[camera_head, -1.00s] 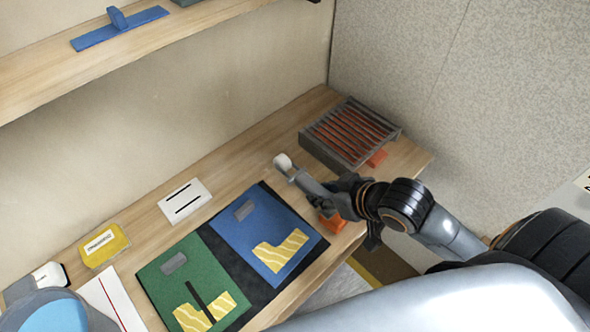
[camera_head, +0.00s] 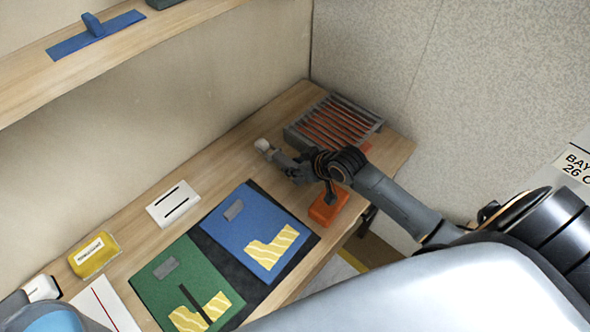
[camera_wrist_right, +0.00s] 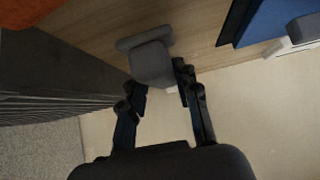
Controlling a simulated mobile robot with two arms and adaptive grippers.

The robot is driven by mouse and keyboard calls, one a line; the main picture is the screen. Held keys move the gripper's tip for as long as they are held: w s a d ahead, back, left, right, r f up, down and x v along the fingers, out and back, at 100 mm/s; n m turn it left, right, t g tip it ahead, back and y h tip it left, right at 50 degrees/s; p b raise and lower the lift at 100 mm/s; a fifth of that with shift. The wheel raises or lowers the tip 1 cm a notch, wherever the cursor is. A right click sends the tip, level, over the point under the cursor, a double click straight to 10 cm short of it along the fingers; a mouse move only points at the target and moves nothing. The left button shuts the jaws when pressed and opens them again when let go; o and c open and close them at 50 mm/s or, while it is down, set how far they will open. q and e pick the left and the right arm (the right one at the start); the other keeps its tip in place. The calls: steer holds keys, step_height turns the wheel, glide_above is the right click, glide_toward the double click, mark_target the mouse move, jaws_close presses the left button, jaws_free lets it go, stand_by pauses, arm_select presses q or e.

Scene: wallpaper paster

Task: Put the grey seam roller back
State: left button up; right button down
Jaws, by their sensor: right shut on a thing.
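The grey seam roller (camera_head: 263,145) is in my right gripper (camera_head: 279,157), over the wooden bench near the back wall. Its pale head sticks out beyond the fingers. In the right wrist view the roller (camera_wrist_right: 150,62) shows as a grey block with a rounded crosspiece, between the two dark fingers (camera_wrist_right: 162,86). Its lower part is partly hidden by the fingers. A grey slatted rack (camera_head: 292,136) with reddish gaps stands just right of the gripper. I cannot tell whether the roller touches the bench. My left gripper is not in view.
An orange block (camera_head: 328,207) sits at the bench's front, beneath my right arm. A slotted white plate (camera_head: 173,204), yellow box (camera_head: 94,254), blue board (camera_head: 245,226) and green board (camera_head: 175,281) lie to the left. A shelf (camera_head: 120,52) holds a blue tool (camera_head: 97,33).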

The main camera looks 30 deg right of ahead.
steer(key=shift+f+p, duration=0.5)
steer(key=shift+f, duration=0.35)
steer(key=shift+s+f, duration=0.15)
steer(key=shift+s, duration=0.05)
steer(key=shift+f, duration=0.2)
steer(key=c, duration=1)
jaws_free()
steer(key=shift+w, duration=0.1)
steer(key=shift+r, duration=0.1)
